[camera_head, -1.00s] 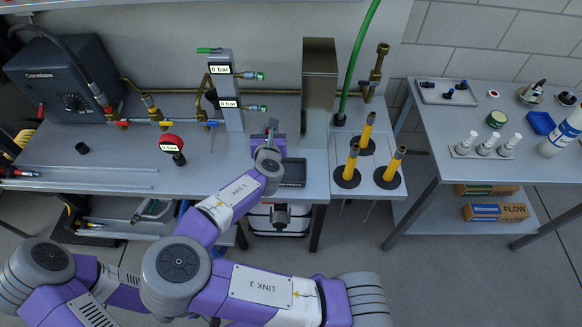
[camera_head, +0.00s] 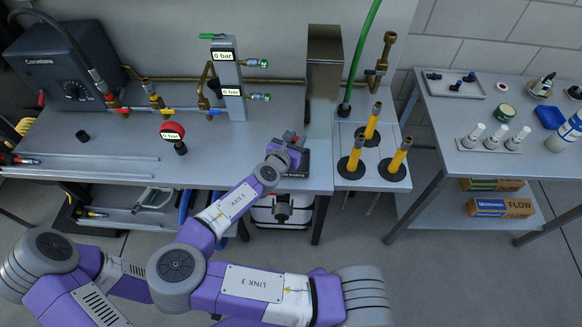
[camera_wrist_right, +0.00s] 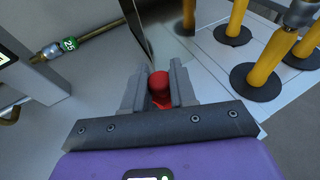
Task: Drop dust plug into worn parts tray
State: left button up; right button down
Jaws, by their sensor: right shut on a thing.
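My right gripper (camera_head: 291,138) is over the bench, close to a small dark tray (camera_head: 303,168) with pale lettering along its front edge. I take this to be the worn parts tray; the gripper and wrist hide part of it. In the right wrist view my right gripper (camera_wrist_right: 159,88) is shut on a red dust plug (camera_wrist_right: 160,86), held between its two grey fingers. The tray cannot be made out in the wrist view. My left gripper is not in view.
A tall steel box (camera_head: 324,85) stands just behind the gripper. Yellow-handled tools (camera_head: 372,122) stand in black round bases to the right. A side table (camera_head: 440,115) holds other parts.

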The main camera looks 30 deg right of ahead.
jog(key=shift+f+b, duration=0.35)
jog(key=shift+f, duration=0.3)
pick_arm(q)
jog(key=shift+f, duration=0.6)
pick_arm(e)
jog(key=c, duration=0.8)
grip_release()
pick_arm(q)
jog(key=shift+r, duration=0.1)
pick_arm(e)
jog(key=shift+r, duration=0.1)
